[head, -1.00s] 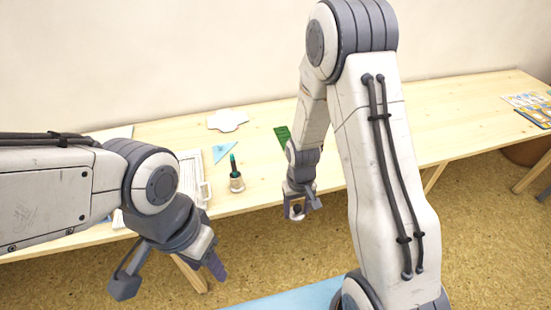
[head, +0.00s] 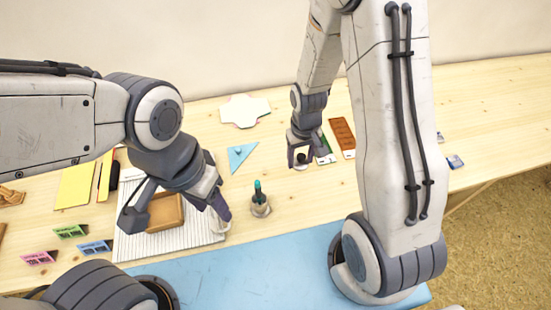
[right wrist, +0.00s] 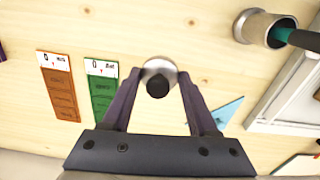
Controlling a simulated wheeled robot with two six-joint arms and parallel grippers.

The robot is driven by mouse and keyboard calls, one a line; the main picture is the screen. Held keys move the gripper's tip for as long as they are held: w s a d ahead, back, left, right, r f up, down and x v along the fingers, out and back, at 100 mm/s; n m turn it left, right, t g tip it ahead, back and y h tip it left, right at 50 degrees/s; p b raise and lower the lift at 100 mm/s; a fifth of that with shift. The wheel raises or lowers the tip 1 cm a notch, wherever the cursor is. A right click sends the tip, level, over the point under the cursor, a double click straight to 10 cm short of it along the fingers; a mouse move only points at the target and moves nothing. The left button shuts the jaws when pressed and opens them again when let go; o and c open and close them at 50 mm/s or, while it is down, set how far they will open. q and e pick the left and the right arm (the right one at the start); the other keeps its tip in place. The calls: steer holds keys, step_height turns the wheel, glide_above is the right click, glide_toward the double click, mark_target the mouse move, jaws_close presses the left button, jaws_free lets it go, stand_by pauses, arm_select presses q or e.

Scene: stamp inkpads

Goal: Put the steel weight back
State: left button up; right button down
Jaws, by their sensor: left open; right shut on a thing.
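The steel weight (right wrist: 160,70), a round silver piece with a black knob, sits between the fingers of my right gripper (right wrist: 163,84), which is shut on it. In the head view the weight (head: 301,158) shows small and dark between the fingers of my right gripper (head: 302,160), left of the green card (head: 323,148). I cannot tell whether its base touches the table. My left gripper (head: 178,214) is open and empty above the white ribbed tray (head: 140,245) at the left.
A metal cup (head: 260,208) holding a dark green-handled tool stands between the grippers. A blue triangle (head: 240,155) and a white cut sheet (head: 245,110) lie behind it. A brown card (head: 342,135) lies right of the green one. Small coloured cards (head: 70,231) lie at left.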

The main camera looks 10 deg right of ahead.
steer(key=s+r+n+b, duration=0.2)
steer(key=s+r+n, duration=0.2)
steer(key=s, duration=0.2)
steer(key=p, duration=0.4)
glide_above(279, 172)
steer(key=shift+n+h, duration=0.3)
steer(key=shift+h, duration=0.1)
step_height(279, 172, down, 6)
steer(key=shift+s+a+f, duration=0.1)
steer(key=shift+a, duration=0.05)
steer(key=shift+f+b, duration=0.35)
steer(key=shift+f, duration=1.75)
steer(key=shift+f, duration=0.2)
steer(key=shift+c, duration=0.8)
jaws_free()
